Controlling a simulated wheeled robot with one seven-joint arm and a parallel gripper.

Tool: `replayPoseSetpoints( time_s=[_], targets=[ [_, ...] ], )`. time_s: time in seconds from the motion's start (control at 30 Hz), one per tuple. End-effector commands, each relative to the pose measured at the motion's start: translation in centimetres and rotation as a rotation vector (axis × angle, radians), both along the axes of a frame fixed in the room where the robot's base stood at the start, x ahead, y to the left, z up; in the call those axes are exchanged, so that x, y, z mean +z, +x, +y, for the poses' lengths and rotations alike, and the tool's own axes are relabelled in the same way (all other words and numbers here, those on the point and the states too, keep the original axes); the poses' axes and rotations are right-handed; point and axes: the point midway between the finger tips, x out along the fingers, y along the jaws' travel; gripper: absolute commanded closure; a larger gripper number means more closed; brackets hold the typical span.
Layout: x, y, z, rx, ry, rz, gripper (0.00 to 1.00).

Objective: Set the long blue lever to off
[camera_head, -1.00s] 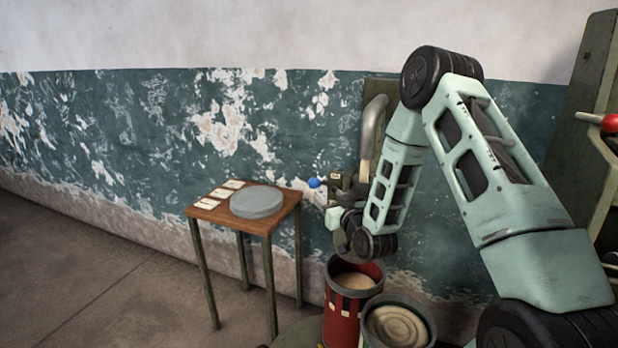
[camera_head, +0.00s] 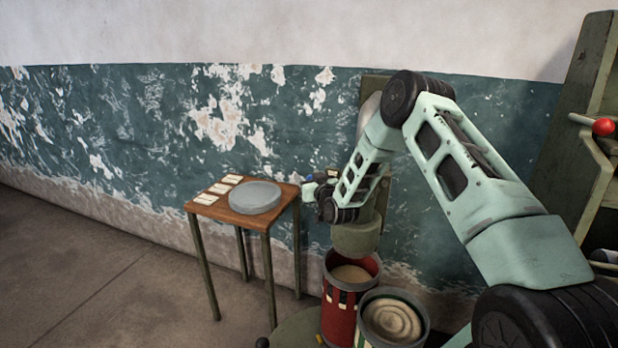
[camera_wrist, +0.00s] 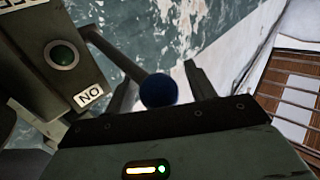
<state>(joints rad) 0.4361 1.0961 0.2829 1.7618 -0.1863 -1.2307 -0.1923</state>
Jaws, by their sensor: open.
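The long blue lever shows in the wrist view as a metal rod ending in a dark blue ball knob (camera_wrist: 158,91). The rod runs up and left toward a green box (camera_wrist: 45,50) with a round green button and a label (camera_wrist: 89,96) that looks like an upside-down "ON". My gripper (camera_wrist: 162,85) is open, with one finger on each side of the knob. Whether the fingers touch it I cannot tell. In the head view my gripper (camera_head: 315,190) is at the wall beside the small table, and the knob is mostly hidden there.
A wooden table (camera_head: 215,208) left of my gripper holds a grey disc (camera_head: 256,198) and several cards. A red-knobbed lever (camera_head: 603,127) is at far right. Floor at left is clear.

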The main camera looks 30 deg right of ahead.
Motion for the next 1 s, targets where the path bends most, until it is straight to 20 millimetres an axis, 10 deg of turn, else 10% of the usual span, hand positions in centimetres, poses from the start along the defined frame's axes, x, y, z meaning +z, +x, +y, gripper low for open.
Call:
replayPoseSetpoints(
  time_s=[0.1,0.3,1.0],
  targets=[
    [0.0,0.0,0.0,0.0,0.0,0.0,0.45],
    [0.0,0.0,0.0,0.001,0.0,0.001,1.0],
    [-3.0,-0.3,0.2,0.0,-0.105,-0.075,1.0]
  ],
)
